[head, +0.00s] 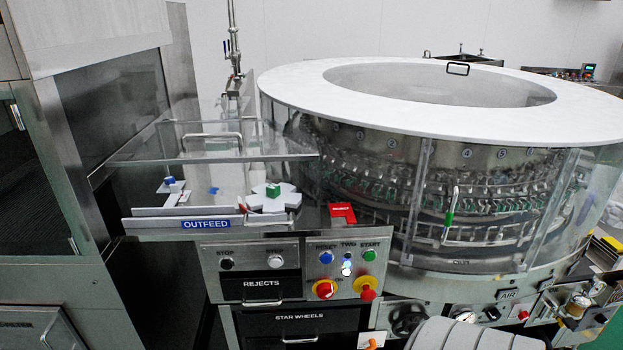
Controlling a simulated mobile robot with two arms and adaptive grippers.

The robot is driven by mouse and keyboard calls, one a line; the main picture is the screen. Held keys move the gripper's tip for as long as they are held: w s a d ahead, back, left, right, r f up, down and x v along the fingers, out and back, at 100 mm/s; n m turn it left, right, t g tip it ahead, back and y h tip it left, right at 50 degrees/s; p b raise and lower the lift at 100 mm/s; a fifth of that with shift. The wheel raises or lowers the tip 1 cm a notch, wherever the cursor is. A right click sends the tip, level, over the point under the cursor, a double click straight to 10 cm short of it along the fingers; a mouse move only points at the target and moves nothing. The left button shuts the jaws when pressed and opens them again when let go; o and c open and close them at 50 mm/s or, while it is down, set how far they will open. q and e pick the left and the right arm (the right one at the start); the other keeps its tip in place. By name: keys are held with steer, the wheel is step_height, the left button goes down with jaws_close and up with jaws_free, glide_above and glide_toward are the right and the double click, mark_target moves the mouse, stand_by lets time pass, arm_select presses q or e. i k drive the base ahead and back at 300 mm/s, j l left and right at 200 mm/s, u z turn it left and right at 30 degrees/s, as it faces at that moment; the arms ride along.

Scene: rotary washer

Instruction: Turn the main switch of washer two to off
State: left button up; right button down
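The rotary washer (440,190) is a large round machine with a white ring top and clear panels, filling the centre and right. On its front control panel (313,258) sit two red-on-yellow controls: a left one (324,289) and a right one (367,288). A round black knob (408,320) is lower, partly hidden at the bottom. I cannot tell which is the main switch, read its position, or see a label for washer two. Neither gripper shows. A pale grey rounded shape at the bottom centre may be part of my arm.
The outfeed table (135,223) with its clear cover juts out at left centre. The rejects drawer (262,293) and star wheels drawer (300,330) are shut, with protruding handles. A steel cabinet (62,160) stands left. Valves and an air unit (575,305) crowd the lower right.

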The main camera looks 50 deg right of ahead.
mark_target(324, 291)
steer(key=z, duration=1.9)
